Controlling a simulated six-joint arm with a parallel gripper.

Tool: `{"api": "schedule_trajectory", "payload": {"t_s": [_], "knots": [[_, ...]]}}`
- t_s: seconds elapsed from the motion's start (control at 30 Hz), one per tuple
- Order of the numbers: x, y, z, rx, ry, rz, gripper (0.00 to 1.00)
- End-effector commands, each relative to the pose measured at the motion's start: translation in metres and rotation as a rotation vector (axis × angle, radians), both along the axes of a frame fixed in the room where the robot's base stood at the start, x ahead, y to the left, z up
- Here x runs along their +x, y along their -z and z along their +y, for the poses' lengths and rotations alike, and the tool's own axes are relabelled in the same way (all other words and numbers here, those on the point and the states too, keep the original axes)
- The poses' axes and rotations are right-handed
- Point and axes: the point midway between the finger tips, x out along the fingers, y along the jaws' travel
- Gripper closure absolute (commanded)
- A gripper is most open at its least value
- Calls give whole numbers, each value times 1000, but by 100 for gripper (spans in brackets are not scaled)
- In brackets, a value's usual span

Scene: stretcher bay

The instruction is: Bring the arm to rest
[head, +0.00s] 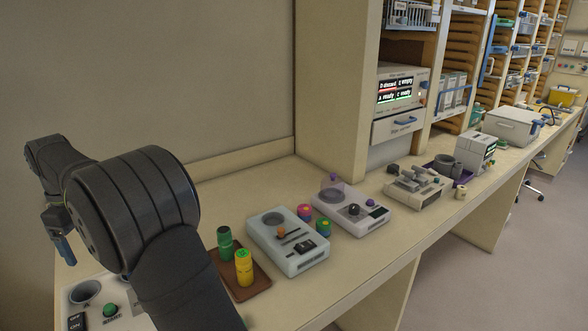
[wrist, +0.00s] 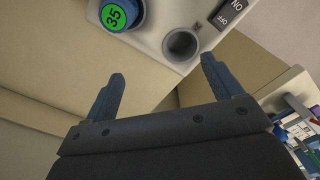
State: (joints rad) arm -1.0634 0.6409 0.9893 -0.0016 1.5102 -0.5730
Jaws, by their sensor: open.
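My arm (head: 130,200) rises at the left of the head view, bent at a large dark joint. My gripper (wrist: 160,85) shows in the wrist view with its two blue fingers spread wide apart and nothing between them.
A brown tray (head: 262,290) with a green and a yellow container stands right of my arm. Two pale devices (head: 290,255) (head: 350,222) and small coloured pieces are beside it. A shelf unit (head: 405,125) rises behind. The counter front (head: 330,295) is bare.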

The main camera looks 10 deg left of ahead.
Motion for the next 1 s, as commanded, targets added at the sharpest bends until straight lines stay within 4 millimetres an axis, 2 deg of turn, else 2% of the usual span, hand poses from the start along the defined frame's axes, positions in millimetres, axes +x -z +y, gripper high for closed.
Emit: {"api": "schedule_trajectory", "payload": {"t_s": [0.03,0.07,0.2,0.27,0.33,0.37,0.5,0.7,0.8,0.9,1.0], "knots": [[0,0,0,0,0,0,6],[0,0,0,0,0,0,0],[2,-4,-5,0,13,0,0],[5,-11,-15,2,37,-1,0],[11,-25,-35,3,86,-2,0],[14,-32,-46,4,113,-3,0],[23,-68,-111,6,271,-3,0],[19,-109,-206,5,507,-2,0],[9,-124,-251,5,621,-1,0],[-2,-133,-287,5,719,-1,0],[-12,-138,-312,4,790,0,0]]}}
